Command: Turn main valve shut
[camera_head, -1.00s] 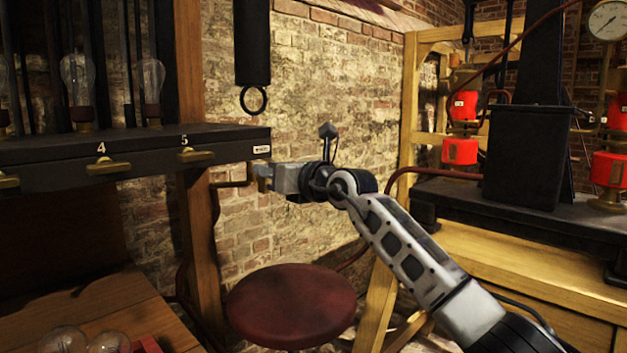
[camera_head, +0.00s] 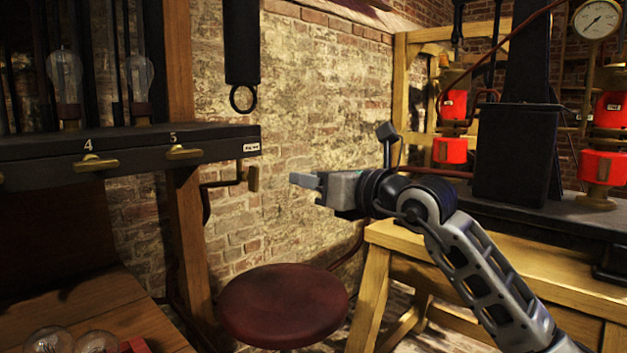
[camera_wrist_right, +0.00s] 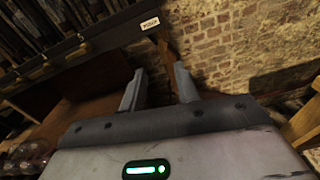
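A brass crank handle (camera_head: 252,178), which I take to be the main valve's, sticks out below the right end of the dark panel in the head view. A small white label (camera_head: 251,147) is just above it, too small to read. The handle's short grip stands upright at the end of a thin level rod. My right gripper (camera_head: 295,180) is to the right of the handle, at about its height, with a visible gap. In the wrist view its two fingers (camera_wrist_right: 157,72) are apart with nothing between them. I cannot make out the handle there. My left gripper is out of view.
The dark panel (camera_head: 130,152) carries brass levers marked 4 and 5, with glass bulbs above. A black cylinder with a ring (camera_head: 243,98) hangs above. A round red stool (camera_head: 283,305) stands below my gripper. A wooden bench (camera_head: 480,265) with black-and-red apparatus is at right.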

